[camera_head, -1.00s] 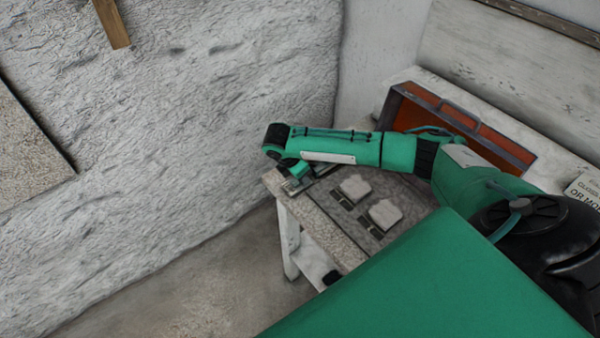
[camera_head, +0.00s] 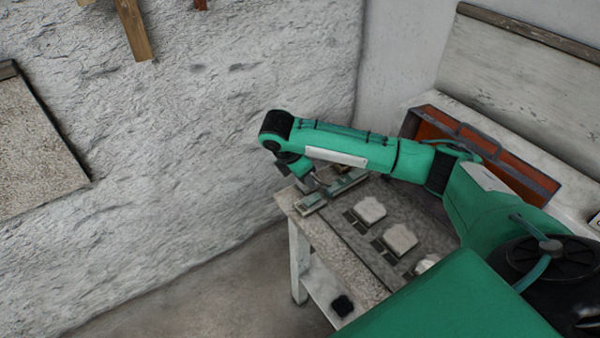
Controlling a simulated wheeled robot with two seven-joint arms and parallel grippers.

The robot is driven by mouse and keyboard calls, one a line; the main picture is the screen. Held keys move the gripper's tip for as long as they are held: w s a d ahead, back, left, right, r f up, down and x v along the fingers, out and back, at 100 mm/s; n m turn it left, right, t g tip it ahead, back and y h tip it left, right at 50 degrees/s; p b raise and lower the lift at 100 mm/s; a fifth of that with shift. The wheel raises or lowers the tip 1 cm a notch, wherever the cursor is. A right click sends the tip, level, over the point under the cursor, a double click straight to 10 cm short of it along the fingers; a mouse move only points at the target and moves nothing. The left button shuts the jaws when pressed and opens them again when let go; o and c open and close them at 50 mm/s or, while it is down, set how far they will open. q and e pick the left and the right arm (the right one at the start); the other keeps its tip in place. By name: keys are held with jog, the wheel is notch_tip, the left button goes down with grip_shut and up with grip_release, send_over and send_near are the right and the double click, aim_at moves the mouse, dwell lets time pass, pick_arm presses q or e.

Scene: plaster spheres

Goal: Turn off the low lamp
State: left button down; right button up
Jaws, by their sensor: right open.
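No lamp can be made out for certain. My right gripper (camera_head: 332,191) hangs below my green right forearm, over the far left corner of the table (camera_head: 357,268). Its jaws are open, and nothing shows between them. Whether it touches the tabletop is hard to tell. Several pale, block-like pieces, such as the near one (camera_head: 400,239) and the far one (camera_head: 369,210), sit to its right on a dark board. Each has small dark parts beside it. Another pale piece is partly hidden by my body. My left gripper is not in view.
An open orange-lined case (camera_head: 520,176) stands behind my right arm near the wall. A small dark object (camera_head: 343,305) lies on the table's lower shelf. A rough white wall (camera_head: 200,140) rises at the left, with open floor in front of the table.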

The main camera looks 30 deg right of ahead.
jog(key=shift+v, duration=1.4)
